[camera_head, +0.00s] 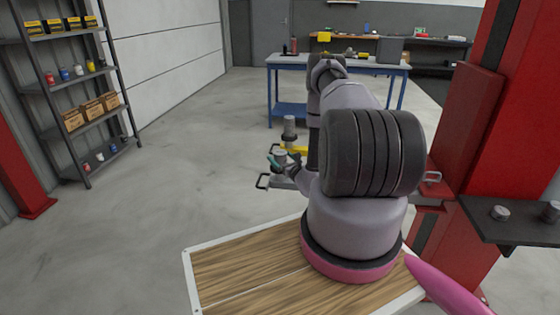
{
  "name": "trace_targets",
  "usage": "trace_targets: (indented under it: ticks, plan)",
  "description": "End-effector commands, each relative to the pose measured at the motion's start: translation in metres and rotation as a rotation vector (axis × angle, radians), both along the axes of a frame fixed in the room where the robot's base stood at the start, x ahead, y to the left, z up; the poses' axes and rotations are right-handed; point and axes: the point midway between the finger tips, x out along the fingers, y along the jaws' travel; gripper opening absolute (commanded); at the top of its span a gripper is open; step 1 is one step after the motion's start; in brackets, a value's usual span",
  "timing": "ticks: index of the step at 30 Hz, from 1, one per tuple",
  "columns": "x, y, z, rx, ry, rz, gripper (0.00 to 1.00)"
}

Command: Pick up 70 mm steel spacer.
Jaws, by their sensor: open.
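Two short grey metal cylinders stand on a dark plate (515,232) fixed to the red post at the right: one cylinder (500,213) nearer the post and one (550,211) at the picture's edge. Either could be the steel spacer; I cannot read their lengths. My arm reaches forward and bends down beyond the wooden deck. My gripper (279,164) shows small and partly hidden at its end, with dark and teal parts. It is open, low over the floor, well left of the plate. I see nothing between its fingers.
The red post (500,130) stands close at right. A blue-framed workbench (290,62) is at the back, shelves (82,95) at left. The grey floor (170,190) is clear at left.

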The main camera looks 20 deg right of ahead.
Motion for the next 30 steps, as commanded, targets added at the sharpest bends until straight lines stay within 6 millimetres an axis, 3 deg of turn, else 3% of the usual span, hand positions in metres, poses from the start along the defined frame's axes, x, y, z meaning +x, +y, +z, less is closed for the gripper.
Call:
trace_targets:
  ticks: [7, 16, 17, 24, 25, 30]
  plan:
    - [0.037, 0.002, 0.003, -0.002, -0.003, 0.002, 1.0]
    - [0.043, 0.002, 0.002, 0.0, -0.001, 0.001, 1.0]
    - [0.043, 0.002, 0.002, 0.0, -0.001, 0.001, 0.96]
    - [0.043, 0.002, 0.002, 0.0, -0.001, 0.001, 0.04]
    - [0.042, 0.002, 0.002, 0.0, -0.001, 0.001, 0.0]
    - [0.043, 0.002, 0.003, -0.001, -0.002, 0.001, 0.0]
